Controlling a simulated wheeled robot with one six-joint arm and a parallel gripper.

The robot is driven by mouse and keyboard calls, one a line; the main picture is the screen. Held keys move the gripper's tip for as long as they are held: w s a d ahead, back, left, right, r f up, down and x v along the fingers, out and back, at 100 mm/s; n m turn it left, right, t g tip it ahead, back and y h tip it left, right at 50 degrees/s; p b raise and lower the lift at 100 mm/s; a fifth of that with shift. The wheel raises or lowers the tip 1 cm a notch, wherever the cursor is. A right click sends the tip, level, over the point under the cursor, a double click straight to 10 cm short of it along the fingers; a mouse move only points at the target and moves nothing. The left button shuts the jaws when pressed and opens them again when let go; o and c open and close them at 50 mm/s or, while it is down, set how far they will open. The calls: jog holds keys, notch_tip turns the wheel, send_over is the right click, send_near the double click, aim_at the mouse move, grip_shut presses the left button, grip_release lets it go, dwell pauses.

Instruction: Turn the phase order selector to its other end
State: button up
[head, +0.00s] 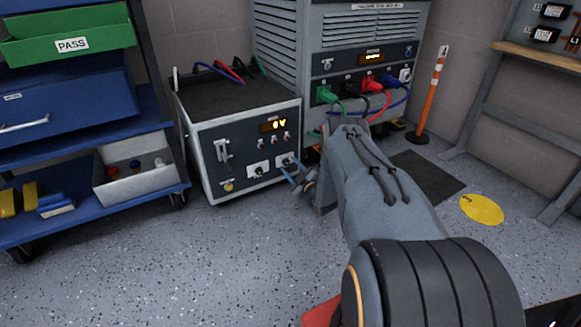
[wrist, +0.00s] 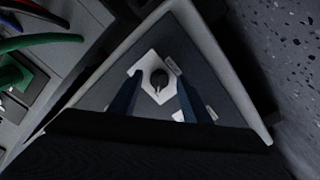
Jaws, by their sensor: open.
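A dark round selector knob (wrist: 159,78) on a white plate shows in the wrist view, with a pale pointer mark toward the bottom of that picture. It appears to be the right one of two small knobs low on the front of the grey test unit, the right knob (head: 287,160) in the head view. The labels are too small to read. My gripper (head: 292,172) is open in front of the panel. In the wrist view its two dark blue fingers stand on either side of the knob, with gaps; I cannot tell how deep they reach.
The left knob (head: 258,170), a lever (head: 222,150) and a lit display (head: 274,125) share the panel. A larger cabinet (head: 365,45) with coloured plugs and cables stands behind. A blue cart (head: 75,215) stands left. Floor in front is clear.

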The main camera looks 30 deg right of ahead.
jog(key=s+p, duration=0.3)
jog(key=s, duration=0.4)
jog(key=shift+d, duration=0.15)
